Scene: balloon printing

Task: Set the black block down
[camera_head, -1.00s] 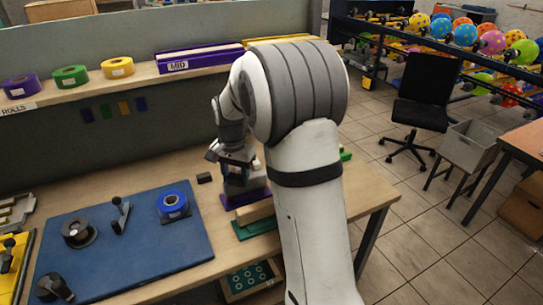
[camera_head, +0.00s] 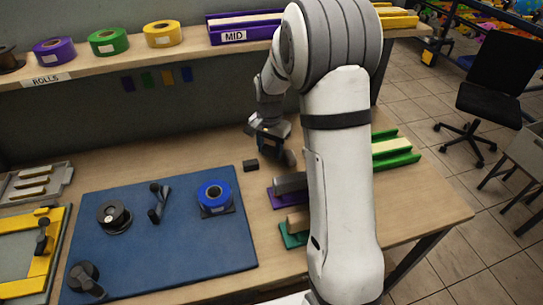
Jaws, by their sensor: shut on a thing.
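My gripper (camera_head: 271,138) is above the back of the wooden table, pointing down, beside my arm. It is shut on a dark block (camera_head: 288,158), of which only a small part shows at the jaws. Its exact shape and its gap to the table cannot be told. A separate small black block (camera_head: 251,166) lies on the table just left of and below the gripper in the picture, near the back right corner of the blue mat (camera_head: 160,265). It is apart from the jaws.
A purple tray (camera_head: 273,199) with a grey bar (camera_head: 291,183) and a green tray (camera_head: 287,238) stand in front of the gripper, partly behind my arm. Another green tray (camera_head: 402,160) is to the right. A blue roll (camera_head: 215,196) sits on the mat. The shelf (camera_head: 120,67) holds tape rolls.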

